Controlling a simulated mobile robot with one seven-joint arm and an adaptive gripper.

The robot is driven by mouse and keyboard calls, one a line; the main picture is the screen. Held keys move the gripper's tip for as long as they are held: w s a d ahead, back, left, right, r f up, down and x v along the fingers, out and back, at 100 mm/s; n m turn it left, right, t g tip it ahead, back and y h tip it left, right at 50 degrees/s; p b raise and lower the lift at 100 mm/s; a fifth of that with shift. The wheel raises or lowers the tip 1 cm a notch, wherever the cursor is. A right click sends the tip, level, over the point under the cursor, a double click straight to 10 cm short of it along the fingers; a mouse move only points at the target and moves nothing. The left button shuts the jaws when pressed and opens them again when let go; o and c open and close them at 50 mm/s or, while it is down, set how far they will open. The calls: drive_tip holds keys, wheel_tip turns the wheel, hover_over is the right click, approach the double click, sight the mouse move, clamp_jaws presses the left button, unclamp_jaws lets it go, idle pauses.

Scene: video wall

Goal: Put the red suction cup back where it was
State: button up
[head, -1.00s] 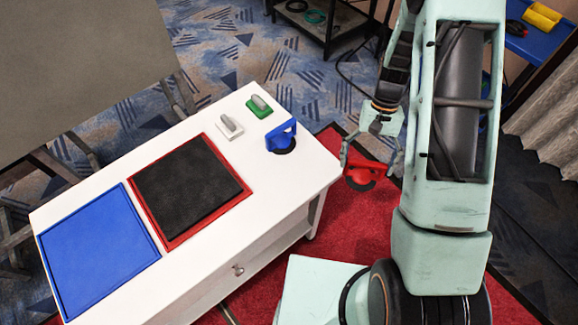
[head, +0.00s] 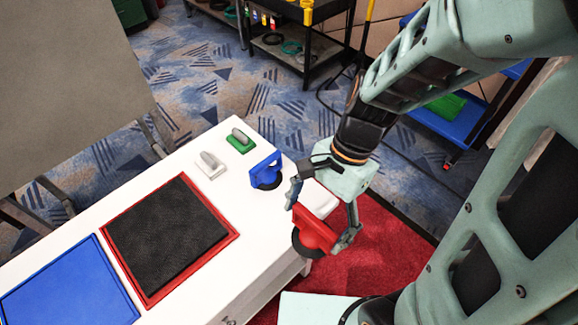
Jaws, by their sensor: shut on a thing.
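The red suction cup (head: 314,232) has a red handle and a dark round pad. My gripper (head: 323,216) is shut on it, one finger on each side, and holds it tilted at the right end of the white table (head: 262,226). Whether the pad touches the table cannot be told. A blue suction cup (head: 266,171) stands on the table just left of my gripper and appears apart from it.
A green-based block (head: 241,141) and a white one (head: 210,166) stand farther back. A red-rimmed black tray (head: 165,236) and a blue tray (head: 68,288) lie to the left. Red carpet (head: 385,240) lies right of the table. A dark shelf cart (head: 300,50) stands behind.

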drive_tip(key=shift+w+a+f, duration=1.55)
drive_tip(key=shift+w+f, duration=0.2)
drive_tip(key=shift+f, duration=0.4)
drive_tip(key=shift+w+a+f, duration=1.6)
drive_tip(key=shift+w+f, duration=0.1)
drive_tip(key=shift+f, duration=0.45)
drive_tip(key=shift+w+a+f, duration=1.55)
drive_tip(key=shift+w+f, duration=0.2)
drive_tip(key=shift+f, duration=0.4)
drive_tip(key=shift+f+b, duration=0.2)
drive_tip(key=shift+b, duration=0.2)
drive_tip(key=o, duration=2.1)
drive_tip(key=shift+r, duration=0.15)
